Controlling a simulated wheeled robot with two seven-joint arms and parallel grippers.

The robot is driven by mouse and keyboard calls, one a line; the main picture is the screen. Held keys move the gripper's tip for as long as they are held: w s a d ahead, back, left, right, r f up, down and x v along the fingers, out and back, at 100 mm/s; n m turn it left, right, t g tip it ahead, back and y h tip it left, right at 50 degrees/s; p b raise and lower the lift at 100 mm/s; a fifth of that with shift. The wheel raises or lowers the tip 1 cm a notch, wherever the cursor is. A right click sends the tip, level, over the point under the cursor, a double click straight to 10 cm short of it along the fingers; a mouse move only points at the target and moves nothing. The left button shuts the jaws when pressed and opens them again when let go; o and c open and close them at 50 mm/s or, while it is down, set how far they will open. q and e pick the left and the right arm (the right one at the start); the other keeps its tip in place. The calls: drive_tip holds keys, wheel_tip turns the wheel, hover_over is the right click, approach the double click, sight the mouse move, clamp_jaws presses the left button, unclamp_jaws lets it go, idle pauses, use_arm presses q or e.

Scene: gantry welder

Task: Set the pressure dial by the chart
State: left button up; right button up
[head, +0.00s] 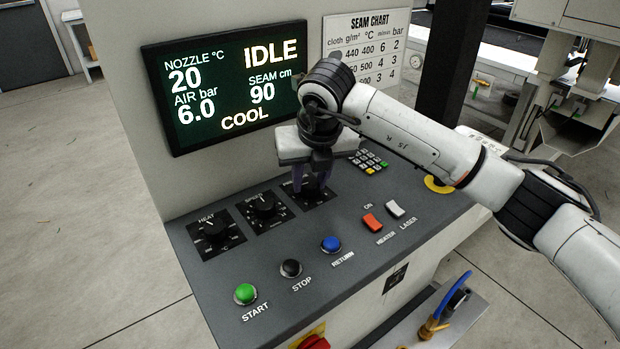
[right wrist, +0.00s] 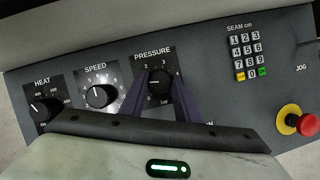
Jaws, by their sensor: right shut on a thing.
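The pressure dial (right wrist: 160,85) is a black knob on a square black plate, at the right end of a row of three dials. My right gripper (right wrist: 161,78) is shut on it, with a dark finger on each side of the knob. In the head view the right gripper (head: 313,188) comes down over the dial and hides most of it. Its pointer is hard to read. The seam chart (head: 366,40) hangs on the wall behind, partly covered by my right arm; its bar column reads 2, 3, 4. The screen (head: 228,85) reads air 6.0 bar and IDLE. My left gripper is out of view.
The heat dial (head: 213,231) and speed dial (head: 264,206) sit left of the gripper. Green start (head: 245,293), black stop (head: 291,268) and blue return (head: 331,244) buttons line the front. Heater (head: 373,222) and laser (head: 395,208) switches and a keypad (head: 369,161) stand right.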

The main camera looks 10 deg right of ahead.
drive_tip(key=m+h+b, duration=0.1)
drive_tip(key=m+b, duration=0.1)
drive_tip(key=m, duration=0.1)
drive_tip(key=shift+a+f, duration=0.15)
drive_tip(key=m+b, duration=0.1)
drive_tip(key=m, duration=0.1)
drive_tip(key=m+h+b, duration=0.1)
drive_tip(key=shift+w+a+m+g+h, duration=0.1)
drive_tip(key=shift+m+g+h, duration=0.2)
drive_tip(key=shift+m, duration=0.1)
drive_tip(key=shift+m+g+h+b, duration=0.5)
drive_tip(key=shift+m, duration=1.3)
drive_tip(key=shift+r, duration=0.2)
drive_tip(key=o, duration=1)
drive_tip(key=shift+o, duration=0.2)
drive_tip(key=shift+a, duration=0.1)
